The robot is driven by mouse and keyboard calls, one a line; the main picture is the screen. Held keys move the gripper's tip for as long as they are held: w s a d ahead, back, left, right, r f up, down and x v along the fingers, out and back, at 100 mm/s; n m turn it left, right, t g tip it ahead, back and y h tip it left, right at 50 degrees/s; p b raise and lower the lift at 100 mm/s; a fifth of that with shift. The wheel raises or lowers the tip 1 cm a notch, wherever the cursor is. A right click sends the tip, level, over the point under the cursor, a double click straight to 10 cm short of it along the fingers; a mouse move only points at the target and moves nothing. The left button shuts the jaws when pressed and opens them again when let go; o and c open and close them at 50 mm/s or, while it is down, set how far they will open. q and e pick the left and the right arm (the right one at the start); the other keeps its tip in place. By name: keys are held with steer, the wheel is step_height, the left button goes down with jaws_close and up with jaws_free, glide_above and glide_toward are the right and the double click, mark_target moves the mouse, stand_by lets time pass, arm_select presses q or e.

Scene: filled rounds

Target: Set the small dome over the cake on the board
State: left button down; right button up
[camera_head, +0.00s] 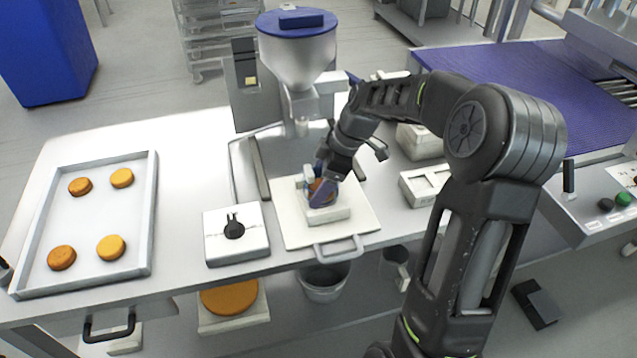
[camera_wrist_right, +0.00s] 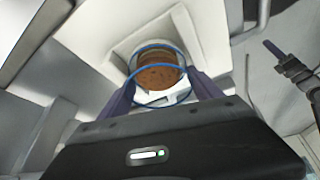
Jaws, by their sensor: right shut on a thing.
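The small dome looks clear with a blue rim (camera_wrist_right: 160,104); in the head view only bits of it show by the fingers. My right gripper (camera_head: 325,187) is shut on the dome, its two purple fingers at the rim's sides in the right wrist view. The brown round cake (camera_wrist_right: 157,74) shows through the rim, in its upper part. It sits on a white block on the pale board (camera_head: 360,222), which has a grey front handle. I cannot tell whether the rim touches the block.
A filling machine (camera_head: 298,60) stands close behind the board. A tray (camera_head: 150,200) with several round cakes is at the left. A white block (camera_head: 236,250) with a black part lies left of the board. White blocks (camera_head: 424,186) stand to the right.

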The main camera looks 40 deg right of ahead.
steer(key=shift+s+f+b, duration=0.3)
steer(key=shift+s+f, duration=0.4)
steer(key=shift+f, duration=0.25)
steer(key=o, duration=1.2)
steer(key=shift+o, duration=0.8)
steer(key=shift+w+r+p, duration=0.15)
steer(key=shift+r+p, duration=0.4)
steer(key=shift+r, duration=0.25)
steer(key=shift+w+r+p, duration=0.15)
steer(key=shift+r+p, duration=0.35)
steer(key=shift+r, duration=0.25)
steer(key=shift+w+r+p, duration=0.2)
steer(key=shift+r+p, duration=0.9)
steer(key=shift+r, duration=1.15)
